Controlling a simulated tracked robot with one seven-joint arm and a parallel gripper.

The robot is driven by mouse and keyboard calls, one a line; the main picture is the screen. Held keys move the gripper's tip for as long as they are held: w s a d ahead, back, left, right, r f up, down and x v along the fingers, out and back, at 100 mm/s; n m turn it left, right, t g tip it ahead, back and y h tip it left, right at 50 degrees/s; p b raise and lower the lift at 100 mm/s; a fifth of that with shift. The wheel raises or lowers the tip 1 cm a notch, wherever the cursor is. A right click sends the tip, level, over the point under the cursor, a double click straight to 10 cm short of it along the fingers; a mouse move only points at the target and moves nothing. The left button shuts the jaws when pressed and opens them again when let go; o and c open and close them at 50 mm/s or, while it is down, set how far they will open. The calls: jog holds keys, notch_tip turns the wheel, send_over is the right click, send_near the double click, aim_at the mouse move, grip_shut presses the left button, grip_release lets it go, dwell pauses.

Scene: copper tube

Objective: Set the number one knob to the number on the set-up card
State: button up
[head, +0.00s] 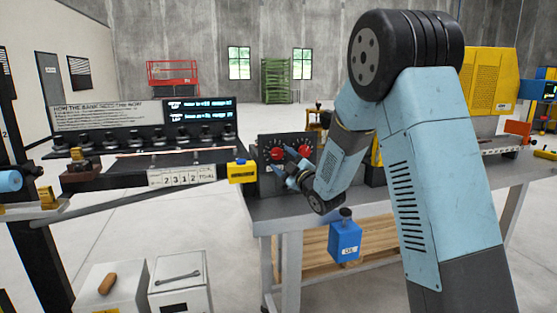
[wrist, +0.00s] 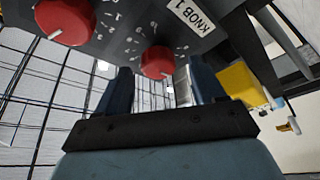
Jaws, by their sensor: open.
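The number one knob is red with a white pointer line (wrist: 157,62); it sits on a dark panel beside an upside-down "KNOB 1" label (wrist: 190,14) in the wrist view. My gripper (wrist: 162,76) is open, with one finger to each side of this knob in the picture. I cannot tell whether the fingers touch it. A second red knob (wrist: 65,20) is at the upper left. In the head view the panel (head: 270,142) carries both red knobs, and my gripper (head: 283,168) is just below the left one (head: 277,153). I cannot make out a set-up card.
The panel stands on a grey bench (head: 262,210). A yellow box (head: 242,172) is left of it. A black rack with a number strip (head: 182,177) stands farther left.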

jog(key=v, duration=1.1)
jog(key=shift+s, duration=0.2)
jog(key=shift+f, duration=0.15)
jog(key=m+t+h, duration=0.4)
jog(key=m+h, duration=0.2)
jog(key=m, duration=0.9)
send_near(276, 153)
jog(key=x, duration=0.9)
jog(key=shift+w+d+f, duration=0.2)
jog(key=shift+d+f, duration=0.1)
jog(key=shift+f, duration=0.05)
jog(key=shift+c, duration=0.5)
